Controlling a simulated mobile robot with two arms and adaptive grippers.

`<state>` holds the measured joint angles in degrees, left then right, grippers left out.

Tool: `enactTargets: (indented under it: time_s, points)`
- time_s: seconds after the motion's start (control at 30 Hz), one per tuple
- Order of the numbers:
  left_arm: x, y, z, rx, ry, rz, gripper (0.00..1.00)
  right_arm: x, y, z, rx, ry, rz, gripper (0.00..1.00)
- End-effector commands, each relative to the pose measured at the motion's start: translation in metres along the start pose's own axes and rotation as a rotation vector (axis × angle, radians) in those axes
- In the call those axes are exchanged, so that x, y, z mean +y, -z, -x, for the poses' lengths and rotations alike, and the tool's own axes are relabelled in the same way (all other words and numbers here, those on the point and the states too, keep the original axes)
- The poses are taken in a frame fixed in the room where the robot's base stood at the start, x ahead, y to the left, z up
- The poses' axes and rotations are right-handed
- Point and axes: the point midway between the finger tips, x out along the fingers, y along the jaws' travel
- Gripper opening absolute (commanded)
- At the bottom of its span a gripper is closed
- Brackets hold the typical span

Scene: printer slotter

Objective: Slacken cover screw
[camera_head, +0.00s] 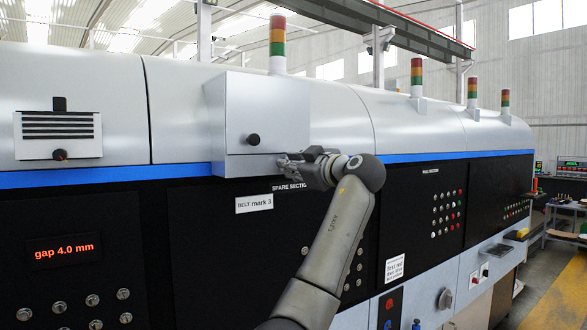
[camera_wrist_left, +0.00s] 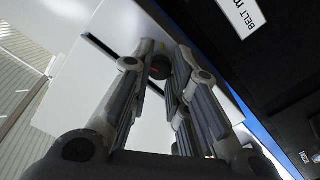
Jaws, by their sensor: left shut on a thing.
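My left gripper (camera_head: 284,163) is at the lower front of a pale box-shaped cover (camera_head: 235,105) on the long machine. Its fingers point left in the head view. In the head view the gripper hides this screw head. A black knob (camera_head: 253,139) on the cover sits up and left of the gripper, apart from it. My right gripper is not in view.
A white label reading "BELT mark 3" (camera_head: 254,204) is on the black panel below the cover. A display reading "gap 4.0 mm" (camera_head: 64,249) is at left. A vented plate (camera_head: 58,135) with a knob is at upper left. Several buttons (camera_head: 447,214) are at right.

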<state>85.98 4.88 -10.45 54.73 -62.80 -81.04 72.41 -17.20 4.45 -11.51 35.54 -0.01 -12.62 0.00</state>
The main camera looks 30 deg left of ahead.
Motion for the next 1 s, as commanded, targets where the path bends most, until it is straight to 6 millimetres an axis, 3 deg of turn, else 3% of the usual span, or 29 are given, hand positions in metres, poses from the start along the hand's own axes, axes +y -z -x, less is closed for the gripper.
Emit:
enactTargets:
  time_s: [1.0]
  points:
    - [-0.0007,-0.0047,0.0001,-0.006,0.009,0.935,0.0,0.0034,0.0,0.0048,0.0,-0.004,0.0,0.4]
